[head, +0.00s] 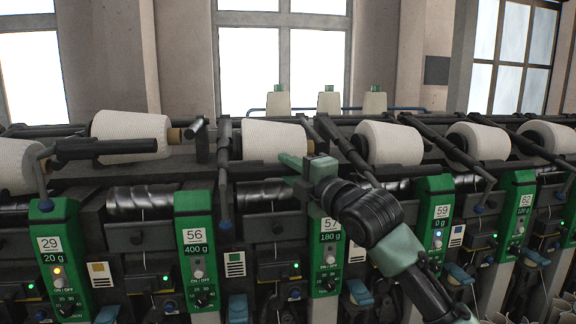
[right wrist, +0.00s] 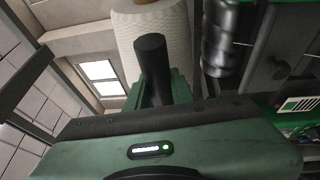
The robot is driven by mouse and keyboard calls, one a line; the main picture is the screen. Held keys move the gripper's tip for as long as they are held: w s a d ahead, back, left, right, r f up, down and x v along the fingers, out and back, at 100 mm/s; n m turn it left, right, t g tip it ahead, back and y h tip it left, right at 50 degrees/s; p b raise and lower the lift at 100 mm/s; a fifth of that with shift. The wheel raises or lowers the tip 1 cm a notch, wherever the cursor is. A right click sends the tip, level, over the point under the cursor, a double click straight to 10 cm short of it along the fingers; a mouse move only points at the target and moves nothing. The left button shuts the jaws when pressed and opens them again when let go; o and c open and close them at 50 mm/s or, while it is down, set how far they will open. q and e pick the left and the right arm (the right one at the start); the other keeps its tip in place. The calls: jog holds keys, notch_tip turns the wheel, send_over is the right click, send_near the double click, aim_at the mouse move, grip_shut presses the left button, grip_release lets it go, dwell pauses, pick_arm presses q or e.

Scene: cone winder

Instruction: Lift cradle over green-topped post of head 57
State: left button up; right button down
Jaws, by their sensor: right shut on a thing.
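The green-topped post of head 57 (head: 329,262) carries a "57" label and a 180 g display; its upper edge is partly hidden by my right arm. A white yarn cone (head: 275,139) sits above and to the left of it. The cradle's dark bar (head: 258,169) runs in front of the cone's lower edge. My right gripper (head: 297,167) is shut on this bar at its right end. In the right wrist view the dark round bar (right wrist: 152,65) stands between the green fingers, with the white cone (right wrist: 152,28) behind it. My left gripper is not in view.
Post 56 (head: 195,255) stands to the left and post 59 (head: 437,225) to the right. Other cones (head: 392,144) and dark cradle arms (head: 443,144) line the machine close by. Small cones (head: 329,102) stand at the back.

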jog(key=r+p, duration=0.1)
jog(key=r, duration=0.1)
jog(key=r+p, duration=0.1)
jog(key=r, duration=0.1)
jog(key=r+p, duration=0.1)
jog(key=shift+s+r, duration=0.3)
jog(key=shift+r, duration=0.1)
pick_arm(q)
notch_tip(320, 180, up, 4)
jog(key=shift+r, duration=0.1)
pick_arm(e)
jog(key=shift+f, duration=0.1)
jog(key=c, duration=1.2)
grip_release()
jog(key=shift+c, duration=0.2)
jog(key=shift+d, duration=0.1)
pick_arm(q)
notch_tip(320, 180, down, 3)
jog(key=b, duration=0.3)
pick_arm(e)
jog(key=r+v, duration=0.1)
jog(key=v, duration=0.6)
jog(key=shift+s+d+f, duration=0.25)
jog(key=shift+s+f, duration=0.1)
jog(key=shift+f, duration=0.15)
